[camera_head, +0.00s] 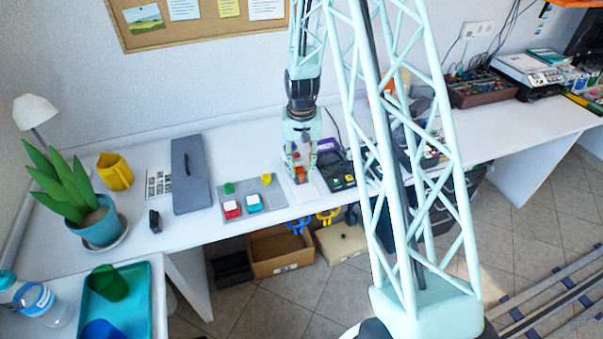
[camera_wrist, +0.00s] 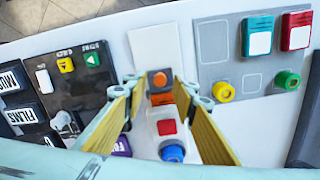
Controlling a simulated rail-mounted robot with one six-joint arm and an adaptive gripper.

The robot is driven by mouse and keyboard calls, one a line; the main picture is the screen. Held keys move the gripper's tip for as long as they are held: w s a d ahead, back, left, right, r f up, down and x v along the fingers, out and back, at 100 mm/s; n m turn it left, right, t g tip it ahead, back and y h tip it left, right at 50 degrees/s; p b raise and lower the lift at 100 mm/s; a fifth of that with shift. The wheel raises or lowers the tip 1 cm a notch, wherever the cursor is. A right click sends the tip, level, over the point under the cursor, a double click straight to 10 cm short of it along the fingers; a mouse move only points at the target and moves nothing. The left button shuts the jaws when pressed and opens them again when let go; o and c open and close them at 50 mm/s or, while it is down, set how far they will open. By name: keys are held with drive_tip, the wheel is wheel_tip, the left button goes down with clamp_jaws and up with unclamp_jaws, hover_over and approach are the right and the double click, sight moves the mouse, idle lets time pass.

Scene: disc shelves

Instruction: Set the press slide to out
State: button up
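In the wrist view, a small unit with an orange round button (camera_wrist: 160,80), an orange strip below it, a red square (camera_wrist: 167,127) on a pale block, and a blue knob (camera_wrist: 172,153) lies between my fingers. It may be the press with its slide, but no label on it is legible, and I cannot tell the slide's position. My gripper (camera_wrist: 161,92) has its yellow fingers apart on either side of this unit, and I see neither finger clearly touching it. In the head view my gripper (camera_head: 299,172) is low over the white table, hiding most of the unit.
A grey board (camera_head: 273,196) with red and teal switches and green and yellow knobs stands beside the unit. A black panel (camera_wrist: 85,92) with buttons and a white knob is on its other side. A grey box (camera_head: 190,178) and plant (camera_head: 75,190) stand farther left.

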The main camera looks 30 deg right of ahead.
drive_tip(key=shift+f, duration=0.65)
drive_tip(key=shift+c, duration=0.4)
clamp_jaws()
